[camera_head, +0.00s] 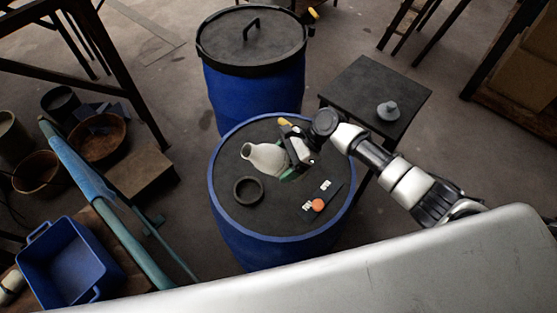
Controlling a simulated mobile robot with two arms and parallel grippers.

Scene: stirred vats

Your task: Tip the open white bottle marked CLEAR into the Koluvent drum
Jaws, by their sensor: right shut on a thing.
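A white bottle (265,157) is held tilted on its side, its open mouth pointing left. It is above the dark top of the near blue drum (238,237). My right gripper (297,150) comes in from the right and is shut on the bottle's lower end. Any lettering on bottle or drum is too small to read. I see no stream from the mouth. My left gripper is not in view.
An orange cap-like piece (318,205) and small white labels are on the near drum's top. A lidded blue drum (255,90) stands behind. A dark side table (365,95) holds a grey stoppered piece (388,110). A blue bin (70,265) is at lower left.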

